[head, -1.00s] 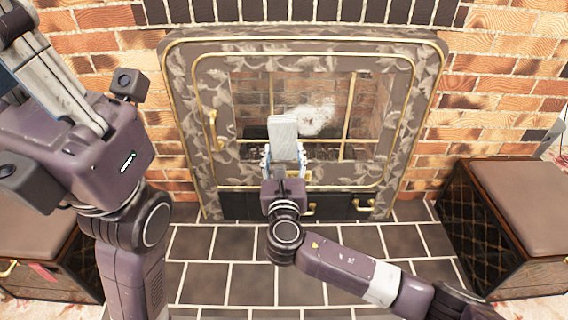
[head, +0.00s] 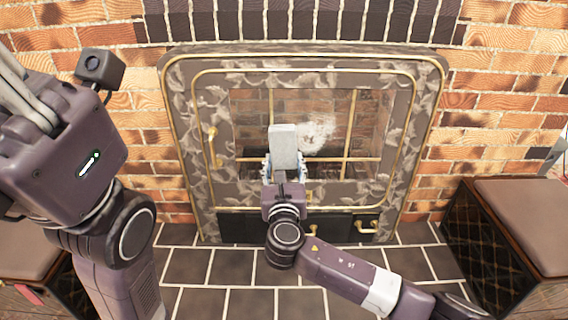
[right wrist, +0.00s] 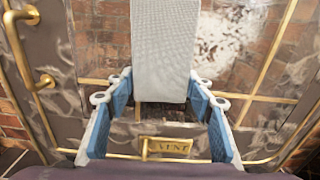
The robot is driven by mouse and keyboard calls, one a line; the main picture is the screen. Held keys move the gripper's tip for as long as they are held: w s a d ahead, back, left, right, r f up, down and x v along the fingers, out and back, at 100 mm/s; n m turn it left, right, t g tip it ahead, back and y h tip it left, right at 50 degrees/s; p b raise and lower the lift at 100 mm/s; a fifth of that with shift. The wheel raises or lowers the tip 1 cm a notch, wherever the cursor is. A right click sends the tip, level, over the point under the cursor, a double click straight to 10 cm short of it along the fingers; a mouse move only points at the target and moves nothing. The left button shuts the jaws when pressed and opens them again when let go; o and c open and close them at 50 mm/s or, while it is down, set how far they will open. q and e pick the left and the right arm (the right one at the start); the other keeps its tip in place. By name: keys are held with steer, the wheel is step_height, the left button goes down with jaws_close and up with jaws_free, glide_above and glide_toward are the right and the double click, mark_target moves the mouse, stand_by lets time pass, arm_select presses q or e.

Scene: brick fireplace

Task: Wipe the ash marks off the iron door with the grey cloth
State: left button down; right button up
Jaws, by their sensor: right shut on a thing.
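The iron fireplace door (head: 205,185) is shut, with brass trim and a glass pane. A whitish ash mark (head: 316,132) shows on the pane, right of the cloth; it also shows in the right wrist view (right wrist: 222,38). My right gripper (head: 283,165) is shut on the grey cloth (head: 284,143), a pale folded block held upright before the pane. In the right wrist view the cloth (right wrist: 163,50) stands up between the blue fingers. I cannot tell whether it touches the glass. My left gripper (head: 18,88) is at the upper left, mostly cut off.
A brass handle (head: 213,146) sits on the door's left side. Below is a dark panel with a brass pull (head: 367,226). Cushioned boxes stand at the right (head: 520,220) and left (head: 28,245). The dark tiled hearth (head: 245,268) between them is clear.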

steer(key=shift+w, duration=0.95)
